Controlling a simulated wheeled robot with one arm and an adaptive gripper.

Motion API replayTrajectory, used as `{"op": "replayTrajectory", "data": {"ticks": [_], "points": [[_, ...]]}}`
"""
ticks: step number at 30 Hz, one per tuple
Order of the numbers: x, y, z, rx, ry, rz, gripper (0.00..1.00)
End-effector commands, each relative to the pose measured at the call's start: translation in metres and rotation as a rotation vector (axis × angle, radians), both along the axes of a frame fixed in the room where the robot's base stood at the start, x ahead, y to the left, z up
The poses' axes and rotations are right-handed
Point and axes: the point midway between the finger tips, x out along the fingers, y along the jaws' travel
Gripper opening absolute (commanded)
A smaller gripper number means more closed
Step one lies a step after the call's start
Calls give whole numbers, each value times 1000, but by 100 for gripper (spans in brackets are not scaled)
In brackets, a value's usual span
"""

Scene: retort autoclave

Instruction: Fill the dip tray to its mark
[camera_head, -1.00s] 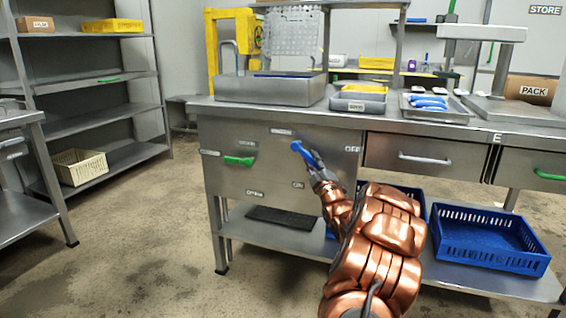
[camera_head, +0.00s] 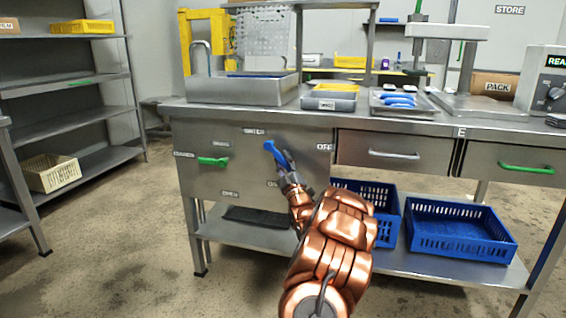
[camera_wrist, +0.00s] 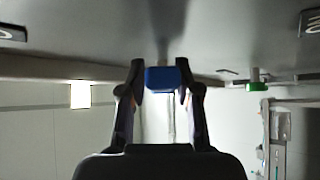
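A steel basin (camera_head: 240,92) with a bent tap (camera_head: 200,50) stands at the left end of the bench; it looks like the dip tray. Its mark and water level cannot be made out; a blue strip shows inside. A blue lever handle (camera_head: 272,149) sticks out from the bench's front panel, tilted, between a small label and an OFF label (camera_head: 325,147). My gripper (camera_head: 283,168) is at this handle. In the wrist view the handle's blue end (camera_wrist: 163,78) sits between my two fingertips, which appear to press on both sides.
A green handle (camera_head: 213,161) is on the same panel to the left. A drawer (camera_head: 390,154) is to the right. Blue crates (camera_head: 460,232) stand on the lower shelf. A grey tub (camera_head: 330,103) and a tray with blue items (camera_head: 400,112) are on the bench.

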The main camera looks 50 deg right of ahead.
Motion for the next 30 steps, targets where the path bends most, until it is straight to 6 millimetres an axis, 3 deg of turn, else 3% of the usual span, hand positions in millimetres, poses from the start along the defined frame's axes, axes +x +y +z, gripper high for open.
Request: {"op": "replayTrajectory", "data": {"ticks": [4, 16, 30], "points": [[1, 0, -1, 1, 1, 1, 50], [-3, 3, -4, 2, 2, 1, 50], [-48, 31, -35, 5, 4, -1, 50]]}}
